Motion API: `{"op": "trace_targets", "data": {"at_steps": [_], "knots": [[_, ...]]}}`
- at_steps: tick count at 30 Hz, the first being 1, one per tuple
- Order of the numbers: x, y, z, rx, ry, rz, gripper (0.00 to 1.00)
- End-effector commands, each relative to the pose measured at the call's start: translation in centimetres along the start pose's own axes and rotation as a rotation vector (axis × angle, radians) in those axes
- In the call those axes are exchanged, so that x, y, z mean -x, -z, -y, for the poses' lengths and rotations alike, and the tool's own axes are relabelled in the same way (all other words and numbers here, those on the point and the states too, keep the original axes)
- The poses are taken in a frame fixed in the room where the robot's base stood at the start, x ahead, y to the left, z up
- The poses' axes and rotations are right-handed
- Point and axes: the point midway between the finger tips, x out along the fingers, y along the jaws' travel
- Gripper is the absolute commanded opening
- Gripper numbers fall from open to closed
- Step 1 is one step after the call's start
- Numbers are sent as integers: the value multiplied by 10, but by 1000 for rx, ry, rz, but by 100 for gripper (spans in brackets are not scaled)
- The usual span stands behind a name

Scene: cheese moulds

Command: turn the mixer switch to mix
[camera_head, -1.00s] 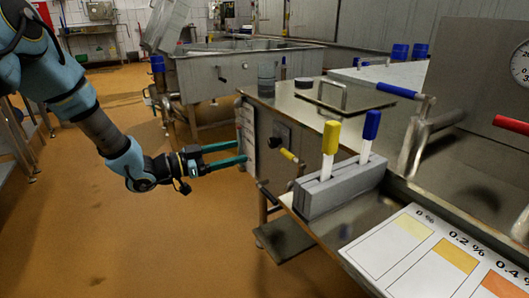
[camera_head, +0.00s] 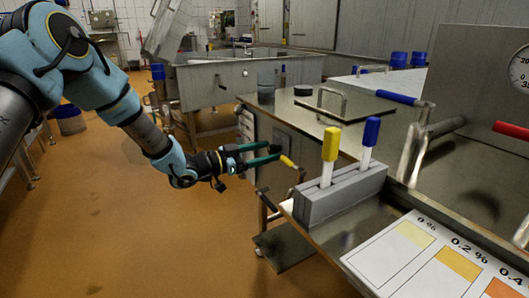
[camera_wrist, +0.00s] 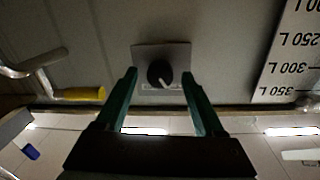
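The mixer switch (camera_wrist: 160,73) is a round black knob with a pale pointer mark on a light grey plate (camera_wrist: 177,52), fixed to the steel tank's front panel. In the wrist view it stands upside down, ahead of and between my fingertips. My gripper (camera_wrist: 158,78) is open, its two green fingers on either side of the knob, with nothing between them but the view of the knob. I cannot tell whether they touch the panel. In the head view my gripper (camera_head: 272,155) is at the panel and hides the knob.
A yellow-handled valve (camera_head: 288,162) sits just right of my fingers; it shows at left in the wrist view (camera_wrist: 80,94). A litre scale (camera_wrist: 290,60) is on the panel. A grey holder (camera_head: 340,197) with yellow and blue handled tools stands nearer.

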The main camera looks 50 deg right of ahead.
Motion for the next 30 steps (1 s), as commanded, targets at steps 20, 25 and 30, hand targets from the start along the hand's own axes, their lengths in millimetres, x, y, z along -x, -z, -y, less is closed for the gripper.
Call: {"op": "trace_targets", "data": {"at_steps": [20,25,30], "knots": [[0,0,0,0,-1,0,0],[0,0,-1,-3,-1,0,0],[0,-1,-1,-34,-2,2,0]]}}
